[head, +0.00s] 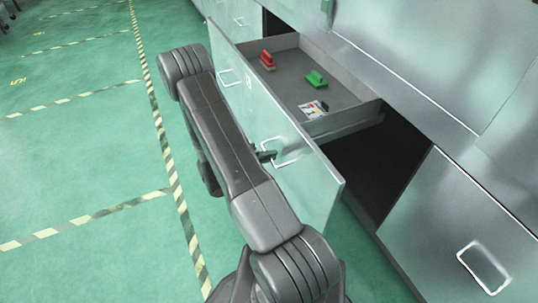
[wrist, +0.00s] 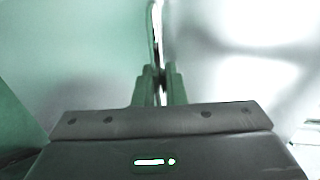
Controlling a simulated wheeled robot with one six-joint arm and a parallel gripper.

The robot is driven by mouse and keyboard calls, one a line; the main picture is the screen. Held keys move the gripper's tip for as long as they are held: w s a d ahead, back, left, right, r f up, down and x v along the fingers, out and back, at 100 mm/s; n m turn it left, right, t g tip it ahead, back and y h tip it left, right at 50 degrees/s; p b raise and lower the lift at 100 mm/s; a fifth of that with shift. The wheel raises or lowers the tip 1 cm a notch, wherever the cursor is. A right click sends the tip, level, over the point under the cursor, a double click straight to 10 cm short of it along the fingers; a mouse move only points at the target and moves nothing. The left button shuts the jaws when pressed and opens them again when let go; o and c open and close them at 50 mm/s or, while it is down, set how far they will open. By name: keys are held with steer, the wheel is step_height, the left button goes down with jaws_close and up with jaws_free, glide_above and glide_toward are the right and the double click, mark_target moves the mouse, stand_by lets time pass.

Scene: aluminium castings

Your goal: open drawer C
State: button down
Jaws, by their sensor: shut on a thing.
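A drawer (head: 335,180) stands pulled out from the metal cabinet, its inside in view. Its pale front panel carries a small label (head: 249,84) that is too small to read surely. The panel has two wire handles, one near the far end (head: 230,78) and one nearer me (head: 290,150). My gripper (head: 268,156) is at the nearer handle. In the wrist view my gripper (wrist: 160,82) has its two fingers closed around the upright bar of that handle (wrist: 157,35). My arm hides part of the front panel.
In the drawer lie a red item (head: 267,60), a green item (head: 317,79) and a printed card (head: 313,109). A dark open gap (head: 375,165) shows beneath the drawer. Another handled front (head: 484,268) is at lower right. Green floor with striped lines is clear at left.

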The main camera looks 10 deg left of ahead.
steer(key=shift+s+a, duration=0.2)
steer(key=shift+a, duration=0.15)
steer(key=c, duration=1.6)
jaws_free()
steer(key=shift+c, duration=0.2)
steer(key=p+v, duration=0.1)
steer(key=v, duration=1.2)
steer(key=shift+s+a+p, duration=0.2)
steer(key=shift+a+p, duration=0.15)
steer(key=shift+p, duration=0.05)
steer(key=b+x, duration=0.1)
steer(key=x, duration=1.2)
steer(key=shift+w+d+b, duration=0.2)
steer(key=shift+d+b, duration=0.15)
steer(key=shift+b, duration=0.05)
